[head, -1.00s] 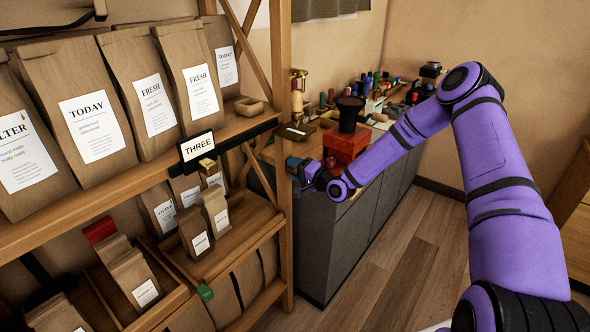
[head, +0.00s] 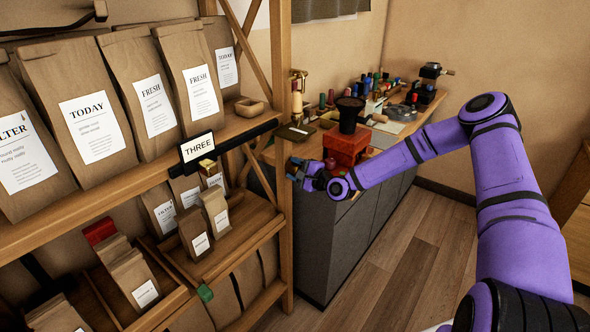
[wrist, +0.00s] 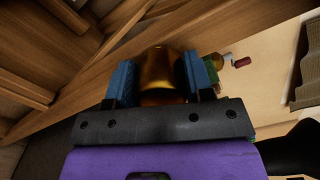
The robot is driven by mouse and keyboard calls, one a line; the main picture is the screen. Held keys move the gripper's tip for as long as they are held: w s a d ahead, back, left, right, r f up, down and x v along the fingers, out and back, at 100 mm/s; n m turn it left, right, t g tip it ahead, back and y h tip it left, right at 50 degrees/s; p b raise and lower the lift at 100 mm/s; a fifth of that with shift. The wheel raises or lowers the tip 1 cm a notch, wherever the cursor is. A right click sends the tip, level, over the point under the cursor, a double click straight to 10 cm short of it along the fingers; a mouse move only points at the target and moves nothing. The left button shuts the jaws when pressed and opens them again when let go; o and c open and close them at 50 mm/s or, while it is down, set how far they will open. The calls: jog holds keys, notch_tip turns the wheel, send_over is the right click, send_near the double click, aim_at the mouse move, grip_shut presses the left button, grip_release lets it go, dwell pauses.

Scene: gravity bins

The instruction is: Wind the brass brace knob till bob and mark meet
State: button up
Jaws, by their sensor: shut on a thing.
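A rounded brass knob (wrist: 163,72) sits between the two blue fingers of my gripper (wrist: 152,82) in the wrist view. The fingers are shut on its sides, beside a wooden beam. In the head view my gripper (head: 297,170) is at the wooden shelf post, below the THREE sign's height, and the knob cannot be made out there. I cannot surely identify the bob or its mark in either view. A small brass piece (head: 207,163) shows just under the THREE sign (head: 198,147).
The wooden shelf (head: 225,128) at left holds several paper bags. Behind my gripper a grey counter (head: 335,245) carries a red box (head: 345,147) with a dark top and several coloured spools. The floor (head: 400,255) right of the counter is clear.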

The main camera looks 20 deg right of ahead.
dwell(0.4)
jog(key=o, duration=0.9)
jog(key=shift+d, duration=0.1)
jog(key=v, duration=1)
jog(key=shift+s+d, duration=0.15)
jog(key=shift+s, duration=0.15)
